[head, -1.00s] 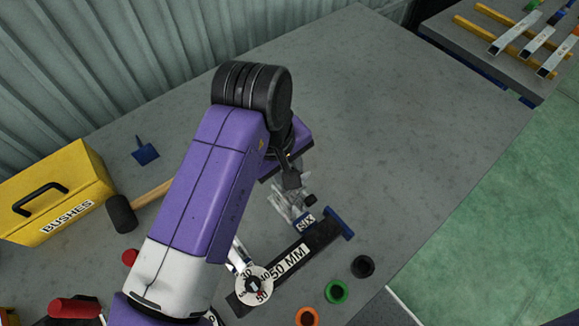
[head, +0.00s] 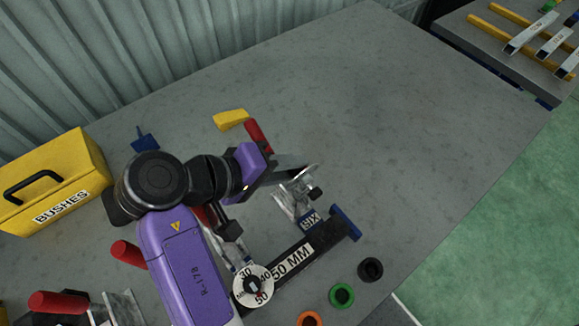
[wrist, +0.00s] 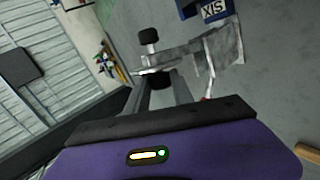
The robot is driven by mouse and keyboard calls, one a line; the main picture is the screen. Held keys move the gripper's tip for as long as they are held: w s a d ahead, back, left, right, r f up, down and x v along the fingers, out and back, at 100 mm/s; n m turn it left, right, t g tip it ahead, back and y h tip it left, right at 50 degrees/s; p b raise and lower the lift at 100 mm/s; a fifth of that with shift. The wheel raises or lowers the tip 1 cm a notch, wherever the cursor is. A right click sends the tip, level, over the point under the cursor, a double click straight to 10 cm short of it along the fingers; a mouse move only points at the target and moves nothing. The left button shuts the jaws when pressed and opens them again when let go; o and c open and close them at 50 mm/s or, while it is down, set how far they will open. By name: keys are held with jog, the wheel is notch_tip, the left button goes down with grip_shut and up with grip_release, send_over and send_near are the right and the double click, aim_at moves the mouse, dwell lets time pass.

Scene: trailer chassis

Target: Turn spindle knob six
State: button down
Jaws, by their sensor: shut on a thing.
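The metal bracket (head: 292,197) stands on a black bar labelled "50 MM" (head: 318,236), beside a blue block labelled "SIX" (head: 310,222). In the wrist view the bracket (wrist: 205,58) and the "SIX" label (wrist: 213,10) also show. A black knob (head: 316,193) sticks out on the bracket's right side; it shows in the wrist view too (wrist: 148,36). My gripper (head: 303,168) reaches in from the left. In the wrist view its fingers (wrist: 160,88) are shut on a dark knob (wrist: 158,79) at the bracket's near side, mostly hidden between them.
A numbered white dial (head: 253,285) sits at the bar's near end. Green (head: 342,295), orange (head: 309,318) and black (head: 370,269) rings lie in front. A yellow BUSHES case (head: 52,185) stands left. The bench's back right is clear.

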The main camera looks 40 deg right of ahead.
jog(key=shift+h, duration=0.3)
jog(key=c, duration=1.1)
grip_release()
notch_tip(320, 180, up, 20)
